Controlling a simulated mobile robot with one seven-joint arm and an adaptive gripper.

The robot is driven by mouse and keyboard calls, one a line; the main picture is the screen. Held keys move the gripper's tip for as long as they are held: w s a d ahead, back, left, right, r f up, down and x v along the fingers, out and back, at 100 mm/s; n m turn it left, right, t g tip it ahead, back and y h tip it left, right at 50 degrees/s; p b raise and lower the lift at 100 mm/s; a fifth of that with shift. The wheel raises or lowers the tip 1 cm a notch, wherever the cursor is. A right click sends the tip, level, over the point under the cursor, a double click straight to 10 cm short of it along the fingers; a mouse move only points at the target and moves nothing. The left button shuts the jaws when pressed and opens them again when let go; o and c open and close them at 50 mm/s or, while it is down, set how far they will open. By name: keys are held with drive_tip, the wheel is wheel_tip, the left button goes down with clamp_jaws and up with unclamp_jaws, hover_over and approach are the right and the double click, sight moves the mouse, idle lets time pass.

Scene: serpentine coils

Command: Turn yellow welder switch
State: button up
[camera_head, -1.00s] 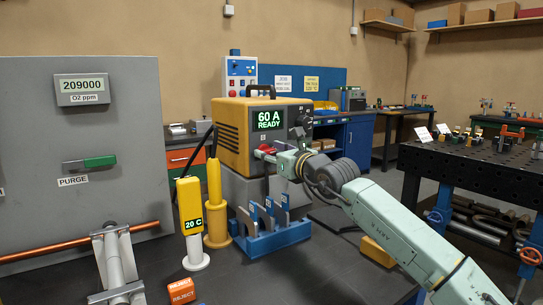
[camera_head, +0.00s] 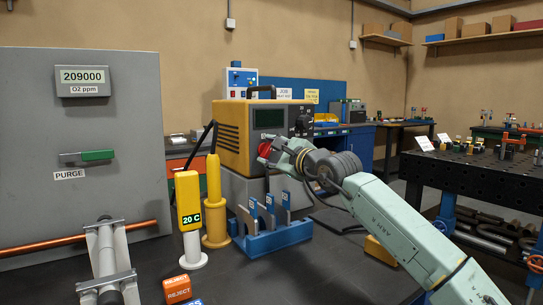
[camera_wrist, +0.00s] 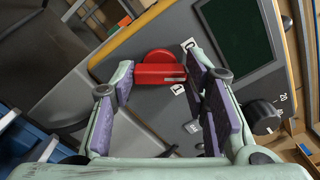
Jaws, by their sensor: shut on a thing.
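The yellow welder (camera_head: 231,125) stands on a grey block behind my arm. Its display (camera_head: 269,118) is dark; it also shows as a dark green panel in the wrist view (camera_wrist: 238,30). The red switch (camera_wrist: 160,70) is on the grey front face, below the display, with small white labels beside it. In the head view, the switch (camera_head: 264,149) is partly hidden by my gripper. My gripper (camera_head: 268,152) is at the welder's front. In the wrist view, its purple-padded fingers (camera_wrist: 158,78) are shut on the red switch, one on each side.
A black knob (camera_wrist: 264,115) is on the welder's face right of my gripper. A blue rack (camera_head: 272,239) stands below my arm. A yellow post (camera_head: 215,204) and a yellow meter reading 20 C (camera_head: 189,200) stand left. A dark perforated table (camera_head: 470,170) is at right.

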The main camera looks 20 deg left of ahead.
drive_tip(key=n, duration=0.3)
drive_tip(key=shift+n, duration=2)
drive_tip(key=o, duration=1.1)
drive_tip(key=shift+f, duration=0.1)
drive_tip(key=shift+o, duration=0.2)
drive_tip(key=v, duration=1.2)
drive_tip(key=shift+s, duration=0.1)
